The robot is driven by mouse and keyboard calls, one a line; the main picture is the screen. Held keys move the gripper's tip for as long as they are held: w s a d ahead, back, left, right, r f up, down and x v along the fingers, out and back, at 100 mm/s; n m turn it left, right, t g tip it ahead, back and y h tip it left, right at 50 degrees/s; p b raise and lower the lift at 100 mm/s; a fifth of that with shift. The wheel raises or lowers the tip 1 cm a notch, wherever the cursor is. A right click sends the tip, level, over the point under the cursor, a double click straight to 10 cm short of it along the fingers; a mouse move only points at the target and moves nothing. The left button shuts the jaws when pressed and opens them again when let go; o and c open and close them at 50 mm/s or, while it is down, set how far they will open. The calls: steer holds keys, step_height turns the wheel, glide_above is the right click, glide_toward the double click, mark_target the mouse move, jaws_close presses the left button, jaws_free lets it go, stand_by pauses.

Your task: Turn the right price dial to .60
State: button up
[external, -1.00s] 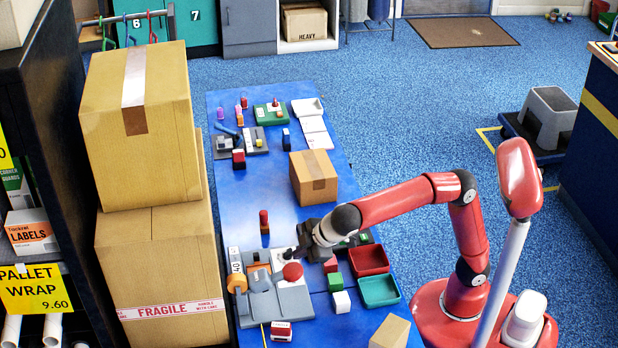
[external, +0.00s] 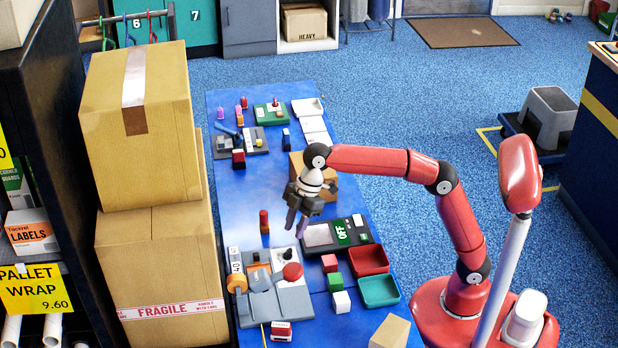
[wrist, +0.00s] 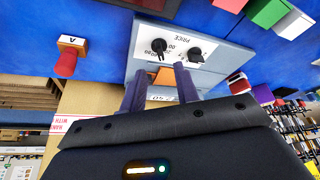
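The price panel (wrist: 178,45) is a white label on a grey machine, with two black dials. In the wrist view one dial (wrist: 158,46) is at the picture's left and the other (wrist: 195,55) at its right; their exact settings are too small to read. The panel shows in the external view (external: 284,256) as a small pale patch on the machine (external: 285,300). My gripper (external: 297,228) is above the table, beyond the panel, pointing down. Its two fingers (wrist: 160,74) are apart with nothing between them, and it touches no dial.
A red-topped stamp (external: 264,222) stands left of my gripper. Coloured blocks and trays (external: 379,291) lie at the right.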

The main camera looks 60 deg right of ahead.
mark_target(288, 250)
steer(key=x, duration=0.6)
steer(key=shift+a+f+b, duration=0.1)
steer(key=shift+f+b, duration=0.2)
steer(key=shift+b, duration=0.1)
jaws_close()
